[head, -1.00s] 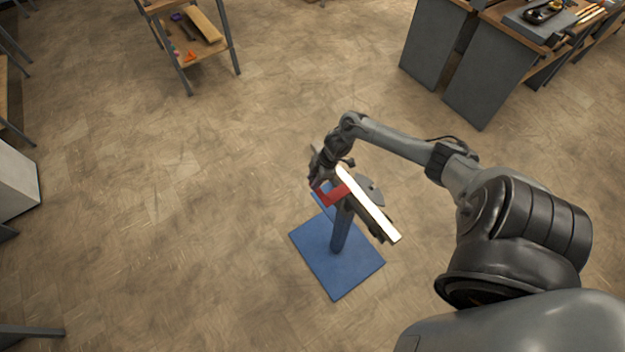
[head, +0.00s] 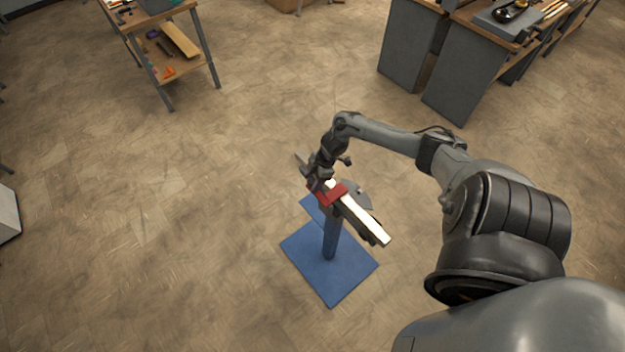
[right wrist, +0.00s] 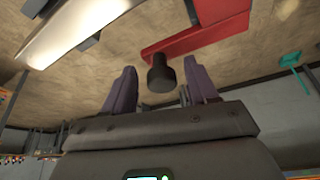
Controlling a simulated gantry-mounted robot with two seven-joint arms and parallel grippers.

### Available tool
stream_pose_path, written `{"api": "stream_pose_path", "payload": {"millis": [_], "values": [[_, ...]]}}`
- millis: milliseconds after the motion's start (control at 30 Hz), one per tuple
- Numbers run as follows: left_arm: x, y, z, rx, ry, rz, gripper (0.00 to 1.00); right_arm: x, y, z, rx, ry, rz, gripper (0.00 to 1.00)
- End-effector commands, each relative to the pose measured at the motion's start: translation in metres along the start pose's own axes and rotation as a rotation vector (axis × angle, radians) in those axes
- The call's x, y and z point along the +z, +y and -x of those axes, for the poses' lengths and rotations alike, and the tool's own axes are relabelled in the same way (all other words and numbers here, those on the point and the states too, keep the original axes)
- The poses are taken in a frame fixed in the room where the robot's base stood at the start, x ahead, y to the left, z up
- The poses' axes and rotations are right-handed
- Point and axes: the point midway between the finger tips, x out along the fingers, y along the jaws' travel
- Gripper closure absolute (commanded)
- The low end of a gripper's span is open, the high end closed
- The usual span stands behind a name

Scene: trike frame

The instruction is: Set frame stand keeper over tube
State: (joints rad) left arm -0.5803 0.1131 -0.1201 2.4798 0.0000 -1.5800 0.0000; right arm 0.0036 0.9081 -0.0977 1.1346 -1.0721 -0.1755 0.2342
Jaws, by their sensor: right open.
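The blue stand (head: 331,240) rises from its base plate and carries the cream tube (head: 362,216), which slants down to the right. The red keeper (head: 333,193) lies across the upper part of the tube in the head view. In the right wrist view, the red keeper (right wrist: 200,38) has a dark round knob (right wrist: 161,74), and the pale tube (right wrist: 80,32) runs at upper left. My right gripper (right wrist: 161,85) is open, its fingers on either side of the knob with visible gaps. In the head view it (head: 317,182) is at the keeper's left end. My left gripper is out of view.
The stand's blue base plate (head: 300,252) rests on open wooden floor. A shelf rack (head: 160,55) stands at the upper left, and grey-sided workbenches (head: 465,75) stand at the upper right. The floor around the stand is clear.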

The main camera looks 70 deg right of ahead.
Motion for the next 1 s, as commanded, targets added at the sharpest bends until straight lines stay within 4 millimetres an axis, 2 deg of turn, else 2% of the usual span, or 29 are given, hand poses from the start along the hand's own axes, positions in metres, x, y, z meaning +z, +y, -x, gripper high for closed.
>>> {"api": "stream_pose_path", "payload": {"millis": [133, 267, 700, 1000], "values": [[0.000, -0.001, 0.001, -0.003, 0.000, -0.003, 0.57, 0.000, 0.000, 0.004, 0.000, 0.000, 0.001, 0.42], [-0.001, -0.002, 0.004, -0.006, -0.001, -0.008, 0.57, 0.000, 0.000, 0.017, 0.001, -0.001, 0.001, 0.42], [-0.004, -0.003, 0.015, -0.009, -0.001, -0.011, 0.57, 0.001, -0.001, 0.088, -0.001, -0.003, 0.001, 0.42], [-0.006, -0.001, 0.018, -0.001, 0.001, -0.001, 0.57, 0.001, 0.000, 0.108, 0.000, -0.001, -0.001, 0.42]]}}
